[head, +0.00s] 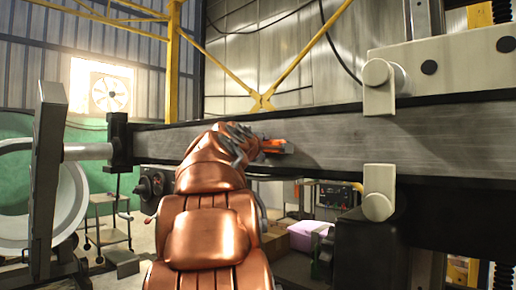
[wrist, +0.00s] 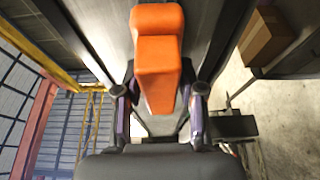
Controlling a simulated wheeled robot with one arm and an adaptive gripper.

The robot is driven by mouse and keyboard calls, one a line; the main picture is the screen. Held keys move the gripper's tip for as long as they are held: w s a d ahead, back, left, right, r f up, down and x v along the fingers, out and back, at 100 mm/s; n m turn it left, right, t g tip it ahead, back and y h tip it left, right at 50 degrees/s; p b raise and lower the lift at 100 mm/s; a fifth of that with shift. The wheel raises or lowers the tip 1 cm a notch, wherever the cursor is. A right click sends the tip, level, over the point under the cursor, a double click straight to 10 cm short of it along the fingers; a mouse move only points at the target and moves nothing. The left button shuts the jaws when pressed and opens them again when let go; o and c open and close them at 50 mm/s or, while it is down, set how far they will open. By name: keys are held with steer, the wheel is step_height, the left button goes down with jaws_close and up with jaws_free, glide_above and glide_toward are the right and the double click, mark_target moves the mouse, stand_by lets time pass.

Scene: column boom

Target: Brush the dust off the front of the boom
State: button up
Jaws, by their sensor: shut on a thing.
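The boom (head: 440,138) is a long grey horizontal beam across the head view, with dark top and bottom edges. Its front face has pale streaks; I cannot tell which are dust. My copper arm reaches up to it. My gripper (head: 250,148) is at the boom's front, left of the middle, and partly hidden by the arm. It is shut on an orange brush (head: 274,146), whose end lies close against the face. In the wrist view, the orange brush body (wrist: 158,62) sits between the two fingers of my gripper (wrist: 160,105). The bristles are hidden, so contact is unclear.
Cream roller brackets (head: 378,190) hold the boom at the right, beside a dark carriage. A black clamp (head: 119,145) and a large grey lever (head: 48,180) stand at the left end. A lilac box (head: 308,235) lies below, behind the boom.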

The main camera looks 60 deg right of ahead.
mark_target(278, 141)
steer(key=shift+s+a, duration=0.2)
steer(key=shift+s, duration=0.55)
steer(key=shift+s+a, duration=0.15)
steer(key=shift+s, duration=0.55)
steer(key=shift+s+a, duration=0.2)
steer(key=shift+s, duration=0.55)
steer(key=shift+r+p, duration=0.5)
steer(key=shift+r, duration=0.25)
steer(key=shift+w+d+r+p, duration=0.3)
steer(key=shift+w+d+p, duration=1.15)
steer(key=shift+w, duration=3.75)
steer(key=shift+w+d+r+p, duration=0.3)
steer(key=shift+w+d+p, duration=1.1)
steer(key=shift+w, duration=3.8)
steer(key=s+a+b, duration=0.3)
steer(key=s, duration=0.7)
steer(key=shift+s, duration=0.35)
